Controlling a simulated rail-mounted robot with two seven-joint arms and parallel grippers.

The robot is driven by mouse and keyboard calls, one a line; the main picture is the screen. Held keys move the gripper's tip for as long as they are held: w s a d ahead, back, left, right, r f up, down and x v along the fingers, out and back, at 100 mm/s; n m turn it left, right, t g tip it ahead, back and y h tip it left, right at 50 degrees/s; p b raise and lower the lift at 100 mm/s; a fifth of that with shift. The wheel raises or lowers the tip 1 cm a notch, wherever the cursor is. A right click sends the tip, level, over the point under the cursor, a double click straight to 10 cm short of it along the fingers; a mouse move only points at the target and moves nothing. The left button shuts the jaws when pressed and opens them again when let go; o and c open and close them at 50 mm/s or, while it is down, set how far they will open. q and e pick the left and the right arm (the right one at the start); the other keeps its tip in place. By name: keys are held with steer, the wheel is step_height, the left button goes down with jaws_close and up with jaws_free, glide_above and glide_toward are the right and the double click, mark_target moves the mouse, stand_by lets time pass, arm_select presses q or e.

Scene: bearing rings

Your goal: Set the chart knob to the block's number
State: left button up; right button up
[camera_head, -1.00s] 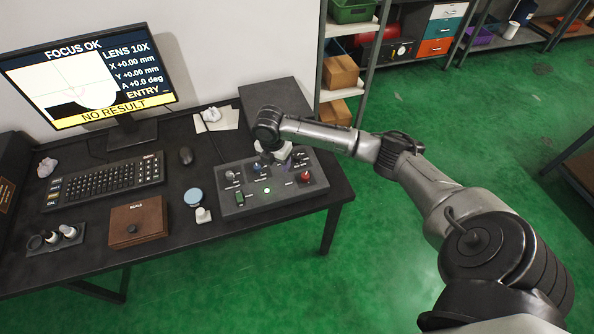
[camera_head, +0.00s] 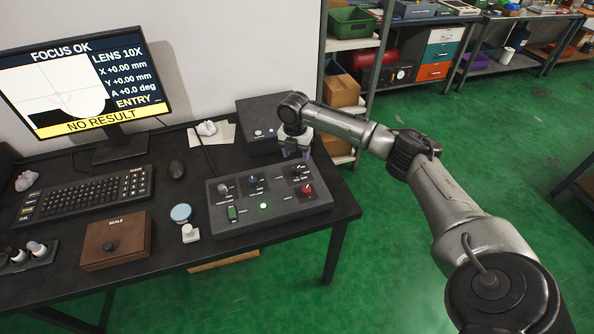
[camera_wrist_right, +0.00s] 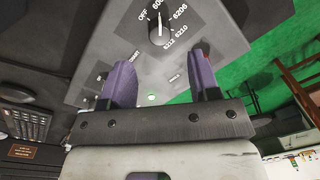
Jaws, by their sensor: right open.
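The chart knob (camera_wrist_right: 160,28) is a dark knob on the grey control panel (camera_head: 225,215), ringed by labels OFF, one starting with 60 and cut off, 6206, 6210 and 6212. Its white mark seems to point up toward the cut-off label. My right gripper (camera_head: 297,152) is above the panel's back right corner; its two purple fingers (camera_wrist_right: 162,85) are apart and empty, clear of the knob in the wrist view. I cannot make out a numbered block. My left gripper is not in view.
A brown SCALE box (camera_head: 118,240), keyboard (camera_head: 85,195) and monitor (camera_head: 85,85) reading NO RESULT stand left. A dark box (camera_head: 262,130) is behind the panel.

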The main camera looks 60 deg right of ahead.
mark_target(297, 168)
step_height(297, 168, down, 6)
steer(key=shift+s+f+b, duration=0.1)
steer(key=shift+f+b, duration=0.05)
steer(key=shift+b, duration=0.7)
steer(key=shift+f, duration=0.1)
